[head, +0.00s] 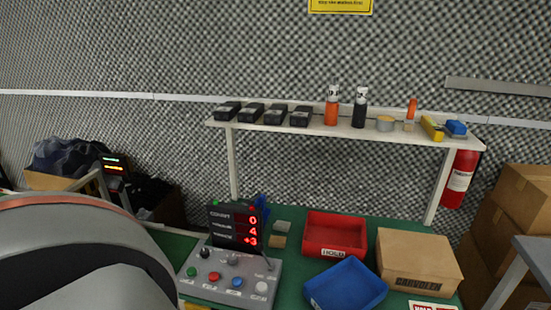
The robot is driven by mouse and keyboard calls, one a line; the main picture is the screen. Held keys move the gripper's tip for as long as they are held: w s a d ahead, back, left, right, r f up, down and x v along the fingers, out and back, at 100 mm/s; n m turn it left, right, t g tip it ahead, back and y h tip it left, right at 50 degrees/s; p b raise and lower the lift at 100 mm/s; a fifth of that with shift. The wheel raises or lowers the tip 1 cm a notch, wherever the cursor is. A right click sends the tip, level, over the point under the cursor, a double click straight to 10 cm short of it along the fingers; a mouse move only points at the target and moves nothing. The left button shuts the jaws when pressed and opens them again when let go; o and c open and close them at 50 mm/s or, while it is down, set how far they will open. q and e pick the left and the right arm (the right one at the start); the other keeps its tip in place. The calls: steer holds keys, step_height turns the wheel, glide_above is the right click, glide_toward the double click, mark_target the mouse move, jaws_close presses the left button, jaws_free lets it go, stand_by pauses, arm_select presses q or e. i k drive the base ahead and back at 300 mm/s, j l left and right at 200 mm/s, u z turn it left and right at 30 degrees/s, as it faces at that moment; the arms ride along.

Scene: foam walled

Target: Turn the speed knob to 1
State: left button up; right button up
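A grey control box (222,290) stands on the green bench at the lower middle. A black knob (205,252) is at the left of its upper row, and a grey knob (233,259) is to the right of it. Their labels and pointer positions are too small to read, so I cannot tell which is the speed knob. A black display (232,227) behind them shows red digits, with 0 at the top. Neither gripper is in view. A large grey link of my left arm fills the lower left, close to the box.
Green, red, blue and white buttons line the box's front. A red bin (335,254), a blue bin (330,296) and a cardboard box (437,255) stand to the right. A white shelf (345,130) with bottles and small black boxes spans above the bench.

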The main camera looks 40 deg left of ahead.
mark_target(204, 253)
steer(key=u, duration=1.85)
